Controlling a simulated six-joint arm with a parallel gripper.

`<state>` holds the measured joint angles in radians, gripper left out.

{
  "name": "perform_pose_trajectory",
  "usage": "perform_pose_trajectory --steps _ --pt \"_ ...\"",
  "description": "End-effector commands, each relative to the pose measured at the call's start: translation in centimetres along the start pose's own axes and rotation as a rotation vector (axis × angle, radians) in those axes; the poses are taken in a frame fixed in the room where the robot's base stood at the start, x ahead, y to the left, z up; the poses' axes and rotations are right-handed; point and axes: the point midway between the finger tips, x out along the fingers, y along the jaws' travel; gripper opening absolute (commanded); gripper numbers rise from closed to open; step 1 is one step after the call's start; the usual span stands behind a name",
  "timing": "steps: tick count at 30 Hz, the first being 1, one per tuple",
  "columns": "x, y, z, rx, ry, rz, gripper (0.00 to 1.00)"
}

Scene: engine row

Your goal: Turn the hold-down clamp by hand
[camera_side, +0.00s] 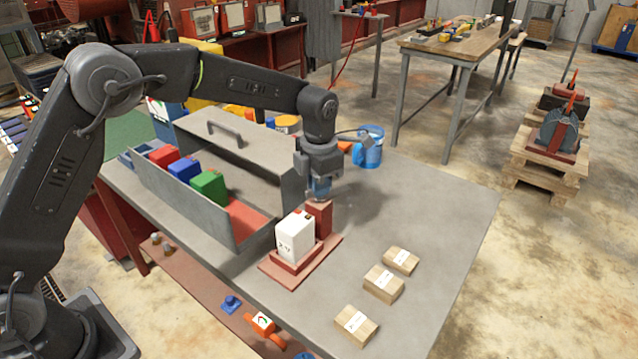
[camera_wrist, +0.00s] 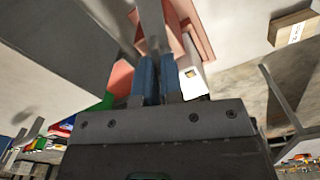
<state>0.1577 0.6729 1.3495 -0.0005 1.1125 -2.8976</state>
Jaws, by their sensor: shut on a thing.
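A white block (camera_side: 295,237) with dark marks sits on a reddish base plate (camera_side: 285,272). A reddish post (camera_side: 320,215) stands on the plate just behind and right of the block, apparently part of the hold-down clamp. My gripper (camera_side: 320,190) points down directly over this post. In the wrist view the blue fingers of my gripper (camera_wrist: 155,80) are close together, shut on a narrow grey part of the hold-down clamp (camera_wrist: 152,28). The reddish plate (camera_wrist: 190,25) and the white block (camera_wrist: 192,80) show beyond them. The grip itself is mostly hidden in the side view.
A grey open box (camera_side: 195,217) holding red, blue and green blocks stands close on the left. Several small cartons (camera_side: 384,281) lie at the right front. A blue container (camera_side: 368,148) stands behind my gripper. The tabletop's right side (camera_side: 440,205) is clear.

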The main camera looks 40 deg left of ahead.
Motion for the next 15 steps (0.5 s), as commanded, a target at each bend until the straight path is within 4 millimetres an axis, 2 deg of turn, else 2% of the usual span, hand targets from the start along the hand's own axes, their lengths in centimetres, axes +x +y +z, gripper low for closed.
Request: perform_pose_trajectory --steps 1,15 --pt "0.82 0.07 -0.23 -0.012 0.014 0.0 0.0" --pt "0.82 0.06 -0.23 -0.042 0.014 0.001 0.0"
